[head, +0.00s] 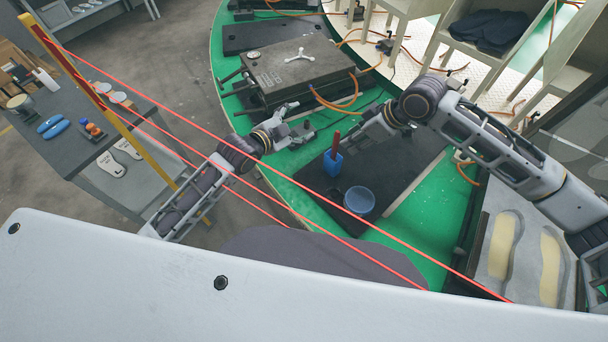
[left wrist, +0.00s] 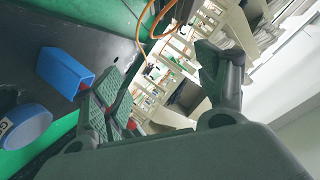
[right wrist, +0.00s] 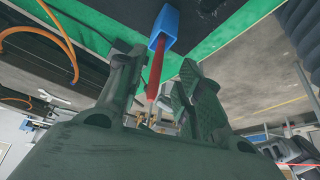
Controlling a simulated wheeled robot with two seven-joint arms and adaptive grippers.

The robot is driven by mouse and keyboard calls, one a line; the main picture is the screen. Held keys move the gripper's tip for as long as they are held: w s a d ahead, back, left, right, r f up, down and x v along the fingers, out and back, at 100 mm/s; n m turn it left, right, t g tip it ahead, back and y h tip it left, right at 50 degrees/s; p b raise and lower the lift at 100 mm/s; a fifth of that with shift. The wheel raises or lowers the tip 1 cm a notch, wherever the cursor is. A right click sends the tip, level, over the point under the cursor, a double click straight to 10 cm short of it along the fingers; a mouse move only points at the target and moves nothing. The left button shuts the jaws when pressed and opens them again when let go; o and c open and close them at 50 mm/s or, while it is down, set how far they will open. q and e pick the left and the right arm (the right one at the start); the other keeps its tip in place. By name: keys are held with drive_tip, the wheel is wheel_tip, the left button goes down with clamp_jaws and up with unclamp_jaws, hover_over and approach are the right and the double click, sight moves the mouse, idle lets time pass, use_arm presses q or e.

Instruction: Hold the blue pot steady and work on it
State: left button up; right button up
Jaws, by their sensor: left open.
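The round blue pot (head: 360,201) stands on the dark mat (head: 400,165). In the left wrist view the pot (left wrist: 26,127) is at the left edge with part of a label showing. A blue square holder (head: 332,164) stands behind it, with a red-handled tool (head: 336,142) upright in it. My left gripper (head: 300,124) is open and empty, behind and left of the holder, apart from the pot. My right gripper (head: 352,134) is beside the red handle. In the right wrist view its jaws (right wrist: 157,75) are apart, with the red handle (right wrist: 155,72) showing between them; contact is unclear.
A grey metal press block (head: 300,70) with orange hoses stands behind my left gripper. A tray with insoles (head: 515,250) is at the right. A side table (head: 75,130) holds blue items and cans. Red lines cross the foreground beside a yellow post (head: 110,110).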

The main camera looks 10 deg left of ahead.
sight(329, 164)
use_arm(q)
drive_tip(key=s+d+f+n+g+h, duration=0.1)
drive_tip(key=s+d+f+n, duration=0.3)
drive_tip(key=s+f, duration=0.5)
drive_tip(key=s+n, duration=0.2)
drive_tip(key=shift+s+d+n+g+h, duration=0.2)
drive_tip(key=shift+s+n+g+h, duration=0.1)
drive_tip(key=shift+s+g+h, duration=0.1)
drive_tip(key=shift+w, duration=0.15)
drive_tip(key=shift+x, duration=6.75)
drive_tip(key=shift+f, duration=0.1)
